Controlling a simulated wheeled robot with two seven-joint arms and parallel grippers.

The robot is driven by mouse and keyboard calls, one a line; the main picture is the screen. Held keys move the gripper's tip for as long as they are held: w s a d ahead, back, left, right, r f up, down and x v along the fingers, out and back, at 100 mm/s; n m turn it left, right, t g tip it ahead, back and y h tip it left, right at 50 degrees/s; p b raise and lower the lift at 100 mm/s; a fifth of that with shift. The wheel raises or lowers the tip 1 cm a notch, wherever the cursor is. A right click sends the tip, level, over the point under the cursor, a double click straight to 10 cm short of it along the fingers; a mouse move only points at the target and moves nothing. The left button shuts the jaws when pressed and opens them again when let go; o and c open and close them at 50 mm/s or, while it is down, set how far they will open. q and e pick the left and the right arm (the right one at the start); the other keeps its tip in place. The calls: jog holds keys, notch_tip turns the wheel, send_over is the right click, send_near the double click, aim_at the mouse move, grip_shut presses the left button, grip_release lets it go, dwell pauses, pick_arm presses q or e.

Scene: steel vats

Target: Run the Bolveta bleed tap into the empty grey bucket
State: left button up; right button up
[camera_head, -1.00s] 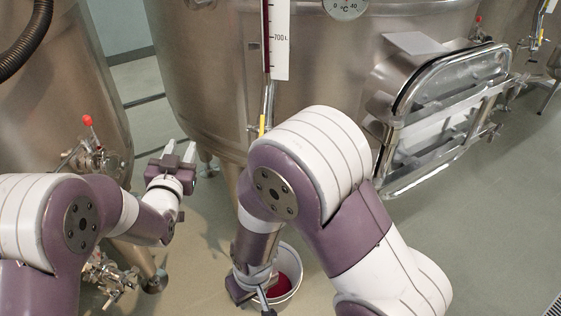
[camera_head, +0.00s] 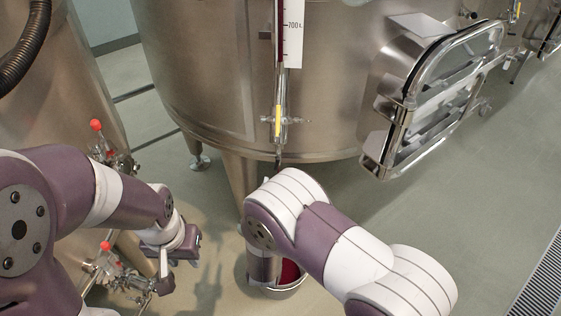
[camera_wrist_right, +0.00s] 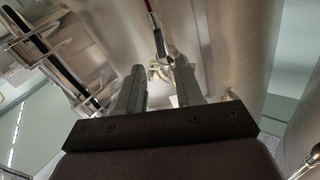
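A tap with a yellow handle (camera_head: 277,120) hangs under the sight tube on the front of the large steel vat (camera_head: 215,80). No Bolveta label is readable. A light grey bucket (camera_head: 290,291) stands on the floor below, with dark red inside it, partly hidden by my right arm. My right gripper is hidden in the head view. In the right wrist view its two fingers (camera_wrist_right: 160,92) are apart with nothing between them, and the tap fittings (camera_wrist_right: 163,68) show beyond. My left gripper (camera_head: 177,264) is open and empty, pointing down left of the bucket.
Valves with red knobs (camera_head: 96,125) sit on the left vat, close to my left arm. An open hatch door (camera_head: 440,90) juts from the large vat at right. A vat leg (camera_head: 240,185) stands behind the bucket. The floor at right is clear up to a drain grate (camera_head: 540,285).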

aim_at(277, 165)
jog(key=w, duration=0.6)
jog(key=w+d, duration=0.1)
jog(key=w, duration=0.2)
grip_shut()
